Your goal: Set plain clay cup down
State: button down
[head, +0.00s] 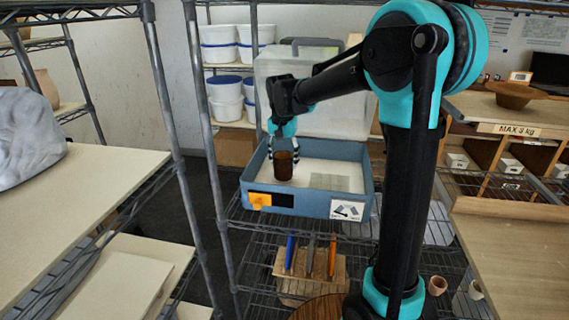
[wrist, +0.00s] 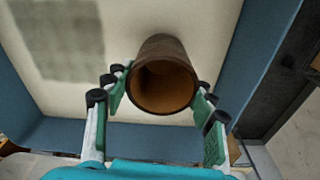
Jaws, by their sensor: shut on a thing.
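The plain clay cup (head: 284,169) is dark brown and upright, at the left part of a blue open-topped box (head: 314,206) with a pale floor. In the wrist view the cup (wrist: 163,80) shows its round open mouth and tan inside. My gripper (head: 284,151) reaches down from above and is shut on the cup. In the wrist view the fingers of my gripper (wrist: 162,98) stand on both sides of the cup. I cannot tell whether its base touches the box floor.
A grey patch (head: 336,183) lies on the box floor, right of the cup. A translucent lid (head: 330,110) stands up behind the box. An orange tab (head: 260,201) and a sign (head: 347,211) are on its front. A wooden block (head: 318,265) with upright tools stands below.

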jog(key=shift+f, duration=0.65)
jog(key=shift+f, duration=0.15)
jog(key=c, duration=0.6)
grip_release()
jog(key=shift+o, duration=0.2)
notch_tip(320, 180, up, 12)
jog(key=shift+s+a, duration=0.2)
jog(key=shift+s, duration=0.25)
